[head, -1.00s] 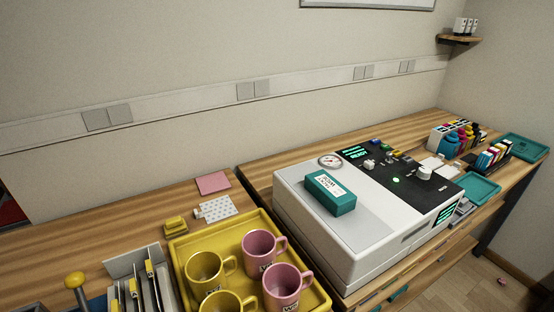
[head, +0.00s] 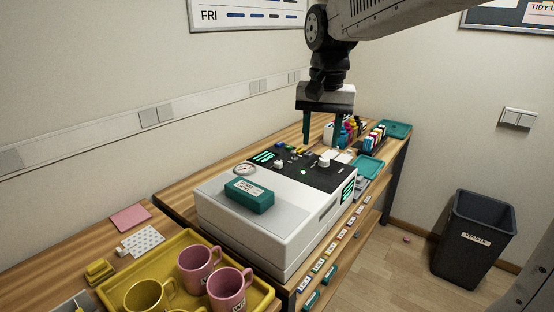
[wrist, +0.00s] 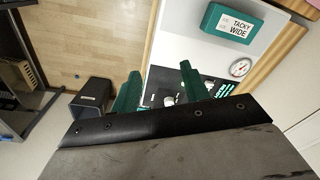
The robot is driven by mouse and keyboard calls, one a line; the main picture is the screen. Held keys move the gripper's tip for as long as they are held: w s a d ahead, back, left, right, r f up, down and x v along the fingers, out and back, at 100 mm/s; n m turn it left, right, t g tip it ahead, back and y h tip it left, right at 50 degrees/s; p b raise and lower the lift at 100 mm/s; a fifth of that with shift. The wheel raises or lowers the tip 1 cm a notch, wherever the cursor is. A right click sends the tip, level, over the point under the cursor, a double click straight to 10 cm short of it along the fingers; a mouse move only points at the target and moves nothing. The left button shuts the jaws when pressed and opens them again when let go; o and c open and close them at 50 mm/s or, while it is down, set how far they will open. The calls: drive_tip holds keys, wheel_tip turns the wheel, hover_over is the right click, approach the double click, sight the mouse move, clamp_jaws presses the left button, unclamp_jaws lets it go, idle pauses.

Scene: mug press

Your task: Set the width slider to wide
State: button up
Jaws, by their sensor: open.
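The white press (head: 268,215) has a black control panel (head: 300,168) on its top right part. A small pale slider-like control (head: 279,163) and a larger white knob (head: 324,161) stand on the panel; I cannot tell for certain which is the width slider, and its setting is not readable. My gripper (head: 320,145) hangs above the panel, its two green fingers apart and empty. In the wrist view the gripper (wrist: 160,70) is open, with the panel partly hidden behind its fingers and palm. A white knob (wrist: 168,101) shows between them.
A teal box (head: 249,196), labelled "TACKY WIDE" in the wrist view (wrist: 234,22), lies on the press beside a round gauge (head: 244,169). A yellow tray (head: 262,295) with mugs is at front left. Ink bottles and cartridges (head: 372,139) stand behind. A bin (head: 474,240) stands right.

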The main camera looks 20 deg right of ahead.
drive_tip(key=w+a+f+m, duration=0.1)
drive_tip(key=w+f+m, duration=0.25)
drive_tip(key=w, duration=1.05)
drive_tip(key=m, duration=0.2)
hover_over(278, 162)
drive_tip(key=shift+g, duration=0.3)
wheel_tip(278, 162, down, 7)
drive_tip(key=shift+d+f, duration=0.1)
wheel_tip(278, 162, down, 8)
drive_tip(key=shift+r, duration=0.2)
drive_tip(key=shift+c, duration=0.3)
